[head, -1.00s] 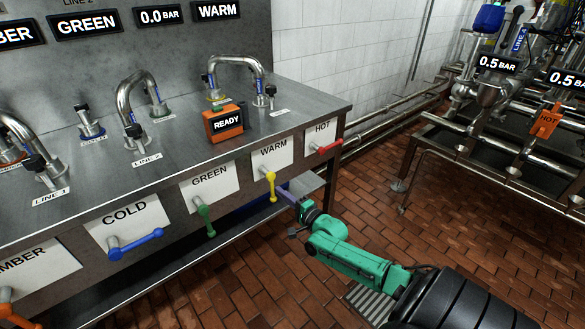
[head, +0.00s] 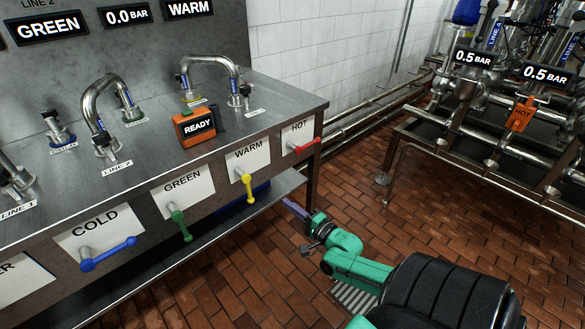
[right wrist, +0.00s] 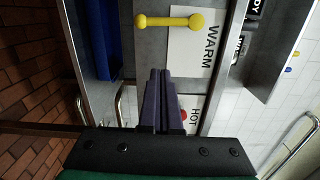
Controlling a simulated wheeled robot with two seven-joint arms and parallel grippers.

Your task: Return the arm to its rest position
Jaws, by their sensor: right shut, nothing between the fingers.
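My right gripper (head: 290,206) is in front of the bench's lower shelf, below and right of the yellow WARM handle (head: 247,186). Its purple fingers are shut with nothing between them, and they are apart from the handle. In the right wrist view the closed fingers (right wrist: 161,75) point toward the bench front, with the yellow handle (right wrist: 168,21) beyond their tips and the HOT label (right wrist: 193,114) partly behind them. My green right arm (head: 355,266) reaches in from the lower right. My left gripper is not in view.
The steel bench (head: 270,112) carries pipe bends and an orange READY box (head: 194,126). Blue (head: 108,254), green (head: 180,226) and red (head: 304,146) handles stick out from its front. A pipe rack (head: 440,170) stands at right. Brick floor (head: 240,275) lies open between.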

